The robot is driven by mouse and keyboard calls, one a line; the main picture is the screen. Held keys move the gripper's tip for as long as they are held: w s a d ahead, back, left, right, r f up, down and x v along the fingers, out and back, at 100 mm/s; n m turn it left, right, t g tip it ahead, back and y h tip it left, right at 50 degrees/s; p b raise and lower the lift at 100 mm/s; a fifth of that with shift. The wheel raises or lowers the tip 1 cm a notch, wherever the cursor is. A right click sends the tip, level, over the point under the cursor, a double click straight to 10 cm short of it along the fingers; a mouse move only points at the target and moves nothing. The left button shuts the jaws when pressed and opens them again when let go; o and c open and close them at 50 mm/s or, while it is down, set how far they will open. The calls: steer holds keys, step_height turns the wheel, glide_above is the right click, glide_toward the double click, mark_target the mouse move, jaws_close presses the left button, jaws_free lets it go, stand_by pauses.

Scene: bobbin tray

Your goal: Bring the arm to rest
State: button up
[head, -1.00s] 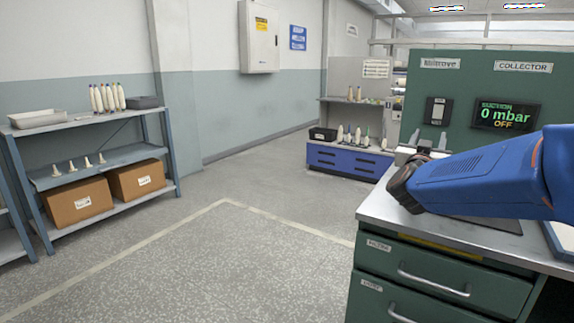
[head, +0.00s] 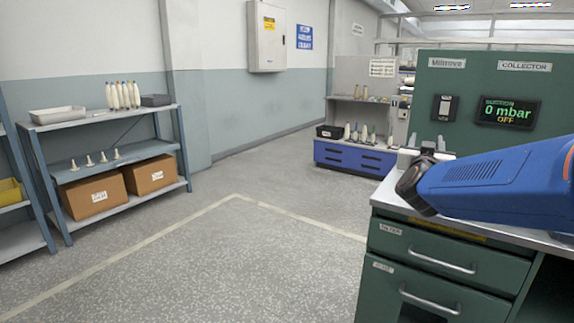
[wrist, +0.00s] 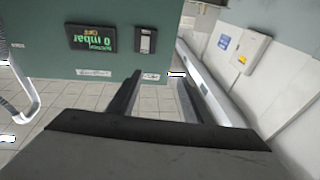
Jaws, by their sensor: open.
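My blue arm reaches in from the right edge of the head view, above the grey top of the green workbench (head: 382,198). Its dark wrist end points left. A small dark part, probably my gripper (head: 428,147), shows just above the wrist end, with its jaws unclear there. In the wrist view, my gripper (wrist: 160,88) shows two dark fingers spread apart with nothing between them. The wrist picture is upside down.
A green panel (head: 465,85) with a display (head: 507,112) reading "0 mbar OFF" stands behind the bench. A blue-grey shelf (head: 70,122) with bobbins and boxes stands at the left. A blue drawer unit (head: 353,157) stands at the back. The floor between is clear.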

steer(key=s+a+f+n+g+y, duration=0.55)
steer(key=s+a+f+y, duration=0.45)
steer(key=s+a+f, duration=0.3)
steer(key=s+d+f+g, duration=0.1)
steer(key=s+f, duration=0.3)
steer(key=s, duration=0.4)
steer(key=s+f+g, duration=0.4)
steer(key=s+f, duration=0.1)
steer(key=s, duration=0.3)
steer(key=s+d+f+g+h, duration=0.1)
steer(key=s+f, duration=0.3)
steer(key=s, duration=0.4)
steer(key=shift+s+d+f+g, duration=0.35)
steer(key=shift+s+g, duration=0.05)
steer(key=shift+g, duration=0.35)
